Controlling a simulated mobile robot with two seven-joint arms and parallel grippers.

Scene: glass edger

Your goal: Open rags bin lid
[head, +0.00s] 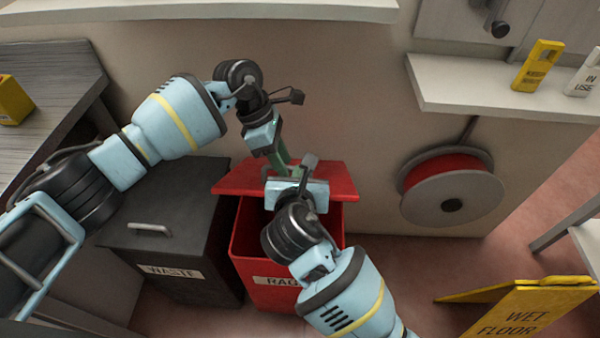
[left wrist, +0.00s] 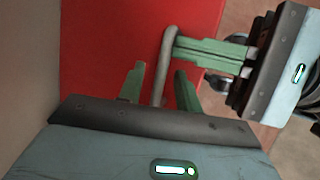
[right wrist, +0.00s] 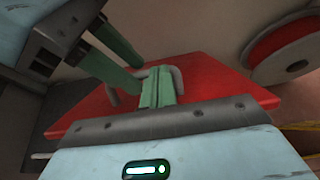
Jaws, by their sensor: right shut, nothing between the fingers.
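The red rags bin (head: 258,283) stands with its label partly hidden behind my right arm. Its red lid (head: 330,177) is raised and tilted, and the dark inside shows below it. The lid's grey bar handle (left wrist: 166,60) lies between the spread fingers of my left gripper (left wrist: 158,88), which also shows in the head view (head: 281,160). My right gripper (right wrist: 158,88) is shut with nothing held, its fingertips close beside the handle; whether they touch it I cannot tell. The lid also fills much of the right wrist view (right wrist: 215,85).
A dark waste bin (head: 165,215) with a closed lid stands left of the rags bin. A hose reel (head: 452,190) hangs on the wall at right. A yellow wet floor sign (head: 525,308) stands at lower right. Shelves and a grey table (head: 50,75) border the space.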

